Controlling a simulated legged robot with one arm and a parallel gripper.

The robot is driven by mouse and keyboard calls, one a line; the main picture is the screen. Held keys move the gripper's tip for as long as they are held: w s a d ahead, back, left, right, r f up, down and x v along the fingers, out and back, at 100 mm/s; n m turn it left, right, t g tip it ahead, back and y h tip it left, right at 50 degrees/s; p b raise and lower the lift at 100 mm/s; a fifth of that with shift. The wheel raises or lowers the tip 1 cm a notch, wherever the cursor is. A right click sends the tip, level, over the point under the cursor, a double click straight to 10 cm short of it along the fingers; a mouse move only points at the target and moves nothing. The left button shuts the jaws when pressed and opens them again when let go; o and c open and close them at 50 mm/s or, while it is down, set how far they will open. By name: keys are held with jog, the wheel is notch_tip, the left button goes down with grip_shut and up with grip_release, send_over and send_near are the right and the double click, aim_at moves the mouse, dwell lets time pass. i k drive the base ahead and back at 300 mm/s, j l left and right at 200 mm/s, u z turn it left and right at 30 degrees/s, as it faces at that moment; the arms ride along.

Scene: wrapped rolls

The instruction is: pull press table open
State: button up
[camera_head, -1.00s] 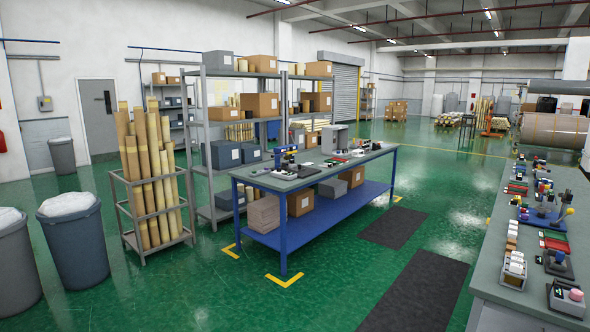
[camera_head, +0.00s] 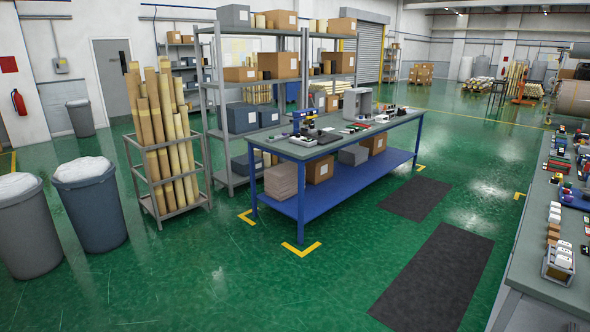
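A blue-framed workbench (camera_head: 264,145) with a grey top stands in the middle of the head view. A small blue press-like device (camera_head: 304,122) stands upright on its left part, with dark and coloured small items beside it. A second grey bench (camera_head: 531,255) runs along the right edge, with red and blue devices (camera_head: 571,195) on it, partly cut off. I cannot tell which of these is the press table. My gripper and arm are not in view.
Two lined bins (camera_head: 90,215) stand at the left, beside a rack (camera_head: 172,215) of long rolls. Shelving (camera_head: 215,80) with boxes is behind the workbench. Dark floor mats (camera_head: 435,275) lie between the benches, where the green floor is open.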

aim_at(315, 133)
jog(key=i, duration=6.15)
